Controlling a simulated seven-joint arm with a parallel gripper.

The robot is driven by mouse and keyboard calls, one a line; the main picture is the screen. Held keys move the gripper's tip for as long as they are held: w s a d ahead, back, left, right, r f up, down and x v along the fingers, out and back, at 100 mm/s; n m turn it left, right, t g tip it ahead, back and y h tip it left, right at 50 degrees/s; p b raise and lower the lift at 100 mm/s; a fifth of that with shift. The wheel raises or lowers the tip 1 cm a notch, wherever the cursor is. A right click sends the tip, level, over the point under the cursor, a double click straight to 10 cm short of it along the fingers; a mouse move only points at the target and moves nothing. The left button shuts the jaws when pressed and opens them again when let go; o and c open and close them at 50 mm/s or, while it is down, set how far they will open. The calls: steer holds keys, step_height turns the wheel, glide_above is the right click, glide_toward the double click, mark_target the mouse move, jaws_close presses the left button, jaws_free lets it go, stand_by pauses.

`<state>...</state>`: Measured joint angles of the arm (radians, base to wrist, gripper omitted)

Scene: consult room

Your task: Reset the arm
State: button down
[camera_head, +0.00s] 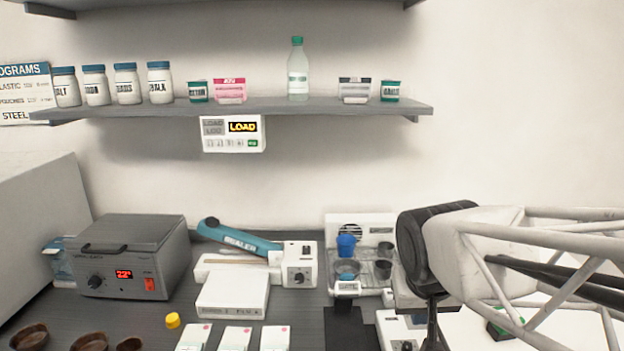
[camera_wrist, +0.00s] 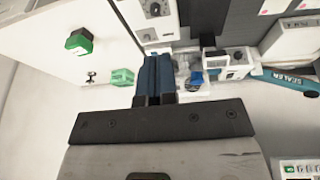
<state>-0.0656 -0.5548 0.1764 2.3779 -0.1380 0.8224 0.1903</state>
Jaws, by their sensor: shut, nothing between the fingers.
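My arm reaches in from the right in the head view, its white lattice links above the right part of the counter. My gripper (camera_wrist: 155,62) shows in the wrist view as two dark blue fingers side by side, shut with nothing between them. In the head view its dark end hangs below the black wrist disc, partly cut off by the bottom edge. A white machine and a small green block (camera_head: 504,322) lie beneath the arm. The green block also seems to show in the wrist view.
The rack (camera_head: 362,228) with a blue cup (camera_head: 346,246) stands left of my wrist. The sealer (camera_head: 240,238), a white box (camera_head: 232,295) and the grey heater (camera_head: 130,256) stand further left. A shelf (camera_head: 290,106) with jars and a bottle (camera_head: 298,70) runs above. The wall space above my arm is clear.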

steer(key=s+d+f+g, duration=0.1)
steer(key=s+f, duration=0.1)
steer(key=s, duration=0.7)
steer(key=shift+y, duration=0.4)
